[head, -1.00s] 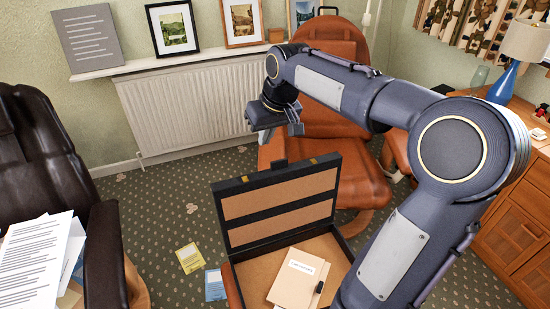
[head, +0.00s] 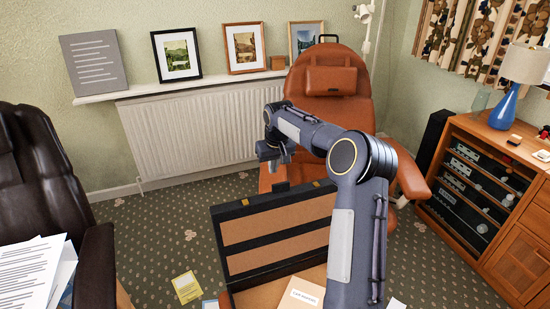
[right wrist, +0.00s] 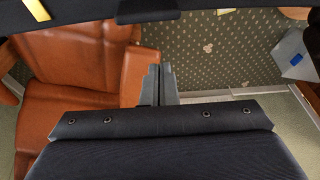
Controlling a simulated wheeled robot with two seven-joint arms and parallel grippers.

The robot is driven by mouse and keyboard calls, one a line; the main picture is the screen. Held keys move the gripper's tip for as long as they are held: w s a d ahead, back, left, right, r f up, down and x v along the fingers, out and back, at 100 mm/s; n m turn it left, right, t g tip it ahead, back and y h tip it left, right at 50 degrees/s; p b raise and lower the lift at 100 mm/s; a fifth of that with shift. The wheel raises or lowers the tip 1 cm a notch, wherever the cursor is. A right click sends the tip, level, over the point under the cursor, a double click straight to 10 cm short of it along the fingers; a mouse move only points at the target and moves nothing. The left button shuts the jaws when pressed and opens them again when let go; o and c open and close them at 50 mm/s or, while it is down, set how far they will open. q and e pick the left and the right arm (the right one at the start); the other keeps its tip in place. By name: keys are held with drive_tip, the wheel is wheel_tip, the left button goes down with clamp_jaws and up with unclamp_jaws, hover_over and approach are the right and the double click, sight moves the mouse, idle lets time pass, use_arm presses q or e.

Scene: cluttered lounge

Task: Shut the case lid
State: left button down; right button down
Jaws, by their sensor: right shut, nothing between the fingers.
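The black case (head: 240,300) stands open at the bottom of the head view, with tan lining inside. Its lid (head: 280,232) stands up at the back, tan panels facing me, with a small dark tab on its top edge. My right gripper (head: 272,164) is shut and empty, just above and behind the lid's top edge in the picture; I cannot tell whether it touches. In the right wrist view its fingers (right wrist: 158,75) are together, and a dark edge with brass fittings, likely the lid (right wrist: 130,12), crosses the top. My left gripper is not in view.
An orange leather chair (head: 325,110) stands behind the case. A labelled folder (head: 302,294) lies in the case, partly hidden by my right arm. A dark armchair (head: 95,260) is at left, a wooden cabinet (head: 515,240) at right. Yellow paper (head: 186,288) lies on the carpet.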

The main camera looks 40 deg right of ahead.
drive_tip(key=s, duration=0.1)
drive_tip(key=s+f, duration=0.1)
drive_tip(key=s+a, duration=0.1)
drive_tip(key=shift+s+f, duration=0.2)
drive_tip(key=shift+f, duration=0.1)
drive_tip(key=shift+b, duration=0.35)
